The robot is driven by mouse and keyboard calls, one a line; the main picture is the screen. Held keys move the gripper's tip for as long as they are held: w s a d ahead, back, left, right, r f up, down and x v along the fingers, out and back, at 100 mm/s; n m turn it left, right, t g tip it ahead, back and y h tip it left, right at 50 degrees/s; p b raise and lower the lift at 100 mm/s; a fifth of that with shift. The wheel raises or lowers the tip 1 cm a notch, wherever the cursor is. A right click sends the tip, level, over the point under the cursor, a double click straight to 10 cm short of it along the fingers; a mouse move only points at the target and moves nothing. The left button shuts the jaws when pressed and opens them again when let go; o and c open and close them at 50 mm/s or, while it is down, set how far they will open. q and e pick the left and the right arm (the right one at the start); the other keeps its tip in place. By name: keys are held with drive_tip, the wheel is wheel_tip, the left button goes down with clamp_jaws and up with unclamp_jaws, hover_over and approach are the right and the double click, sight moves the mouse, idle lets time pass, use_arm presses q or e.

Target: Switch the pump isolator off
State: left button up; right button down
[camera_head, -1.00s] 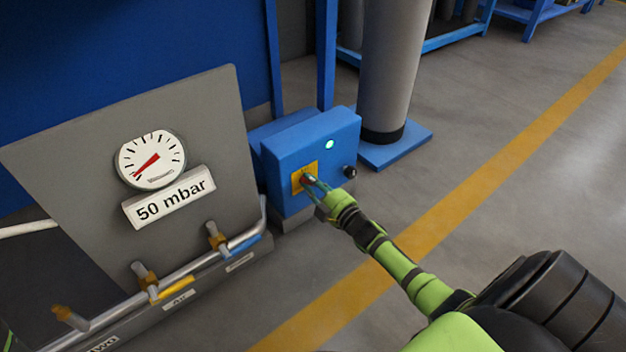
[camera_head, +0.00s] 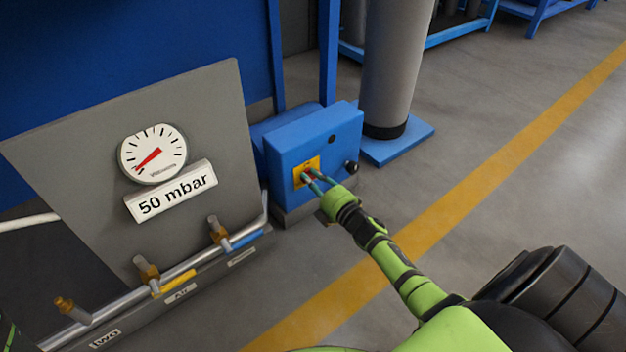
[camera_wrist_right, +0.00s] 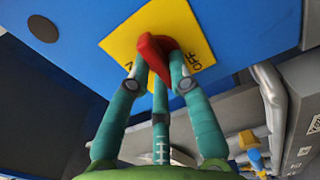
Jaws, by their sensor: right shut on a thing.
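The pump isolator is a red rotary handle on a yellow plate (camera_head: 304,168) on the front of a blue box (camera_head: 290,150). In the right wrist view the red handle (camera_wrist_right: 155,50) sits on the yellow plate (camera_wrist_right: 185,22), which reads "OFF" at its right. My right gripper (camera_head: 312,178) reaches the plate from the front right. In the right wrist view its teal fingers (camera_wrist_right: 160,75) are shut on the red handle and hide part of it. The lamp (camera_head: 331,139) on the box is dark. A sliver of green at the lower left edge may be my left arm; its gripper is out of view.
A grey panel (camera_head: 80,130) left of the box carries a gauge (camera_head: 153,154) and a "50 mbar" label (camera_head: 171,191). Pipes with valves (camera_head: 146,270) run below it. A black knob (camera_head: 351,167) and a grey column (camera_head: 393,70) are at the right. Floor at right is clear.

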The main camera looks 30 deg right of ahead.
drive_tip(key=shift+n, duration=0.4)
drive_tip(key=c, duration=1.1)
unclamp_jaws()
drive_tip(key=shift+s, duration=0.1)
drive_tip(key=s, duration=0.8)
drive_tip(key=s+d, duration=0.1)
drive_tip(key=s, duration=0.2)
drive_tip(key=shift+s, duration=0.4)
drive_tip(key=shift+a, duration=0.1)
